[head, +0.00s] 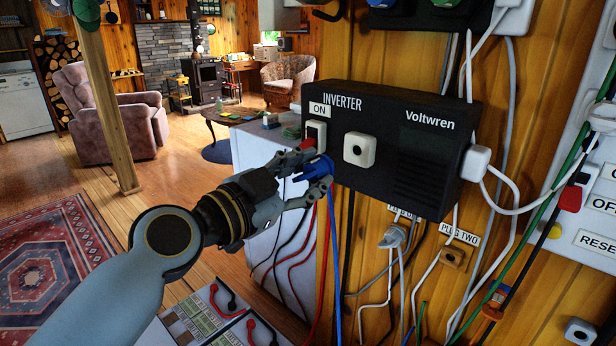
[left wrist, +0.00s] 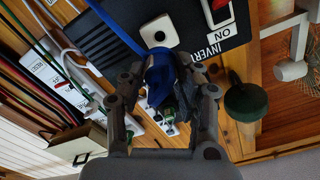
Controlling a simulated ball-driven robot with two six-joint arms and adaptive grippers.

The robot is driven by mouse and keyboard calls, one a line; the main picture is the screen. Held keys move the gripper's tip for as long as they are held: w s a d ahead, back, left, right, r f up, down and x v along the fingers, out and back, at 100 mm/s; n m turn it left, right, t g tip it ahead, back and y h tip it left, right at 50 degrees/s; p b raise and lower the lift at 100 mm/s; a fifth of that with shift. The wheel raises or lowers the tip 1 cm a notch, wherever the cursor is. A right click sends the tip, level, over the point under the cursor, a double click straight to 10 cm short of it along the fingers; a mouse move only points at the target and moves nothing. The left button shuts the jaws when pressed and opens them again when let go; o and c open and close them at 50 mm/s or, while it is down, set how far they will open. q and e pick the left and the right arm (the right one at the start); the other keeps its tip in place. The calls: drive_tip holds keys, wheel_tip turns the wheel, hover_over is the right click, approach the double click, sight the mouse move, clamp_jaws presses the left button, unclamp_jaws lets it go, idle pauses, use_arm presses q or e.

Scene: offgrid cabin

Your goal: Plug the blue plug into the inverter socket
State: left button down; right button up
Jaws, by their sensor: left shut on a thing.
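The black inverter (head: 405,140) is mounted on the wooden wall, with an ON switch (head: 315,138) and a white socket (head: 359,149) on its front. My left gripper (head: 312,170) is shut on the blue plug (head: 316,169), just left of and a little below the socket in the head view. A blue cable hangs down from the plug. In the left wrist view the blue plug (left wrist: 165,75) sits between my fingers, and the white socket (left wrist: 160,30) shows just beyond it. The plug looks apart from the socket. The tip of the plug is partly hidden. My right gripper is not in view.
A white plug (head: 476,163) sits in the inverter's right side. Several cables hang below, near a PLUG TWO label (head: 459,234). A panel with buttons (head: 590,200) is at the right. A white cabinet (head: 262,160) stands behind my gripper. Open floor lies at the left.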

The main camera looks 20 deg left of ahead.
sight(331, 164)
use_arm(q)
drive_tip(key=x, duration=0.3)
drive_tip(key=shift+w+d+b, duration=0.1)
drive_tip(key=shift+w+b, duration=0.15)
drive_tip(key=shift+b, duration=0.1)
drive_tip(key=shift+x, duration=0.9)
drive_tip(key=shift+w+d+b, duration=0.1)
drive_tip(key=shift+w+b, duration=0.15)
drive_tip(key=shift+b, duration=0.05)
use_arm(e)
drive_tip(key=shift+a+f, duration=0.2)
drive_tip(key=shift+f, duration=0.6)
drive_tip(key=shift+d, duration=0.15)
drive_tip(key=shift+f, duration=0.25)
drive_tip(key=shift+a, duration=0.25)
use_arm(q)
drive_tip(key=shift+b, duration=0.5)
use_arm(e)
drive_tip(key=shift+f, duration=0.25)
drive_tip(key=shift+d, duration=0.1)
